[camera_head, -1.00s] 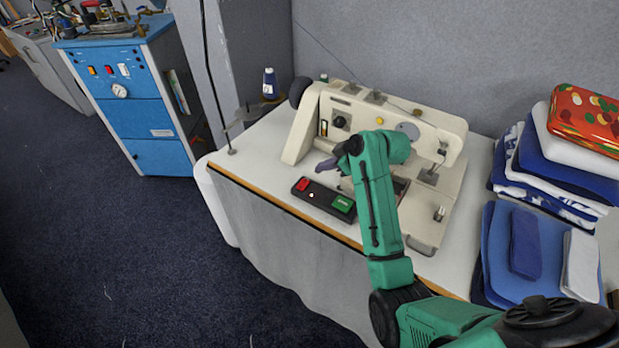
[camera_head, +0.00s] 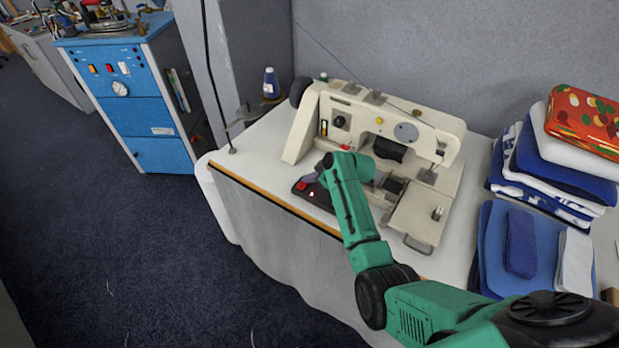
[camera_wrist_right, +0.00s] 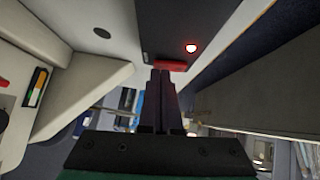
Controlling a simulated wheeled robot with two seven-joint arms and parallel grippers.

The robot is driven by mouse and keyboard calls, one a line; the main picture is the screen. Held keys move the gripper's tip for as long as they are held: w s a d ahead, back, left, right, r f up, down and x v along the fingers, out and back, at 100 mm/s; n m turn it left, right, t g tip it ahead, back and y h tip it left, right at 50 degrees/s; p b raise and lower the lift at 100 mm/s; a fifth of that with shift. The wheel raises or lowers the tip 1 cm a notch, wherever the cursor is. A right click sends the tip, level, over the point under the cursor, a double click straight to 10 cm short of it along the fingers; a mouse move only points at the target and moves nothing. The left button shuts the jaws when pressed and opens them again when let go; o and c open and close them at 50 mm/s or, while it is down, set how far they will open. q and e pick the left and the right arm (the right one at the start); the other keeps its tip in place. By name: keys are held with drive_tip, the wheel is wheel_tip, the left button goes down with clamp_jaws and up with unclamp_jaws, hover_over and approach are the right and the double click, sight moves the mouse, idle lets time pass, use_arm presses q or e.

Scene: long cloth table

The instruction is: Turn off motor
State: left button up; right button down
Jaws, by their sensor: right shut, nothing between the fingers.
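The motor switch box is a dark box (camera_head: 321,200) at the front edge of the sewing machine table. Its red button (camera_wrist_right: 172,65) shows in the wrist view just beyond my fingertips, and a small indicator light (camera_wrist_right: 191,48) glows beside it. My right gripper (camera_head: 309,179) is shut and empty, its tips at the red button. I cannot tell whether they press it. The gripper also shows in the wrist view (camera_wrist_right: 161,75). In the head view the green button is hidden behind my right arm. My left gripper is not in view.
A cream sewing machine (camera_head: 350,122) stands right behind the switch box. Folded towels (camera_head: 530,250) lie to the right on the table. A thread cone (camera_head: 270,84) stands at the back left. A blue cabinet (camera_head: 130,110) stands on the floor at left.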

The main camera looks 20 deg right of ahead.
drive_tip(key=shift+d+f, duration=0.15)
drive_tip(key=shift+f, duration=0.15)
drive_tip(key=shift+s+a+r+p, duration=0.1)
drive_tip(key=shift+s+a+p, duration=0.35)
drive_tip(key=shift+p, duration=0.3)
drive_tip(key=shift+s+a, duration=0.1)
drive_tip(key=shift+a, duration=0.1)
